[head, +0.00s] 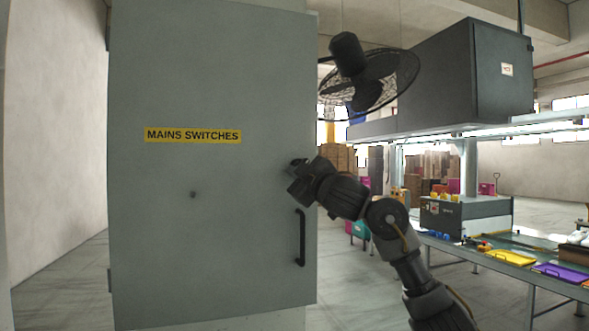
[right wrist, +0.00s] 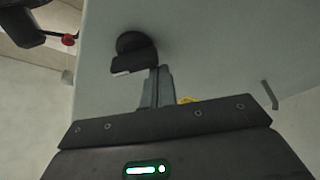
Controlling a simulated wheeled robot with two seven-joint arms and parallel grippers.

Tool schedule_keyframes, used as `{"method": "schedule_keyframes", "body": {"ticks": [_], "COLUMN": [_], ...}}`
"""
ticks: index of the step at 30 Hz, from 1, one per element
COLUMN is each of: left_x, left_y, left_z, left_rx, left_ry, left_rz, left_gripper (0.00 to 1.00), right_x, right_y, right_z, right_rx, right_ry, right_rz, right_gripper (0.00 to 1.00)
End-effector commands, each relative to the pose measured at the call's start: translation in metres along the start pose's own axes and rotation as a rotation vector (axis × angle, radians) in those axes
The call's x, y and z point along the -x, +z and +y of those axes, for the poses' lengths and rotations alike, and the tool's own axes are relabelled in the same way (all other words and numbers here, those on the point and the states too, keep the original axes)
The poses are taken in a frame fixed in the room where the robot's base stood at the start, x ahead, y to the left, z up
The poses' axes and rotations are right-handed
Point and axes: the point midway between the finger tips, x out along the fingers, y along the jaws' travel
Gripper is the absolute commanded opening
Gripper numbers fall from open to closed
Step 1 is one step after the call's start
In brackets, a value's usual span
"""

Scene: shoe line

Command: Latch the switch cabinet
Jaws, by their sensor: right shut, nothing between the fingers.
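The grey switch cabinet (head: 205,230) fills the left of the head view, its door looking closed. It carries a yellow "MAINS SWITCHES" label (head: 193,136) and a black upright bar handle (head: 300,238) near its right edge. My right gripper (head: 297,182) is at the door's right edge, above the handle. In the right wrist view, a dark round latch knob with a flat tab (right wrist: 130,45) sits on the grey door (right wrist: 215,45). The shut, empty fingers (right wrist: 158,88) are close beside the tab; contact cannot be told. The gripper hides the knob in the head view. My left gripper is out of view.
A black fan (head: 365,80) stands behind the cabinet's right edge. A workbench with a dark overhead box (head: 440,80), a grey machine (head: 465,215) and coloured trays (head: 562,272) is at the right. Open floor (head: 385,300) lies between cabinet and bench.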

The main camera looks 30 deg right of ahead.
Motion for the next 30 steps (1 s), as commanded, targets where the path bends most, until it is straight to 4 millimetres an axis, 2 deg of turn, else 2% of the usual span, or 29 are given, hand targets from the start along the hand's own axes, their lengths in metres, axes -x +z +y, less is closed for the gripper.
{"method": "schedule_keyframes", "body": {"ticks": [11,18,23,27,28,30], "left_x": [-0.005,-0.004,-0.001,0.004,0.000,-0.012], "left_y": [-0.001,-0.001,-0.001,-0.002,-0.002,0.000], "left_z": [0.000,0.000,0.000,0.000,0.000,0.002], "left_rx": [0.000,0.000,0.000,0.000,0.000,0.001], "left_ry": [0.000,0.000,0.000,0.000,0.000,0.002], "left_rz": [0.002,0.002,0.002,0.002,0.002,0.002], "left_gripper": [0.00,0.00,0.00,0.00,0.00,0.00], "right_x": [0.003,0.003,-0.001,-0.006,-0.003,0.017], "right_y": [0.010,0.009,-0.004,-0.026,-0.026,-0.023], "right_z": [-0.003,-0.003,-0.009,-0.021,-0.023,-0.020], "right_rx": [-0.004,-0.004,-0.003,-0.003,-0.003,-0.002], "right_ry": [0.000,0.000,-0.001,-0.001,0.001,0.006], "right_rz": [-0.001,-0.001,0.002,0.002,0.003,0.004], "right_gripper": [0.00,0.00,0.00,0.00,0.00,0.00]}}
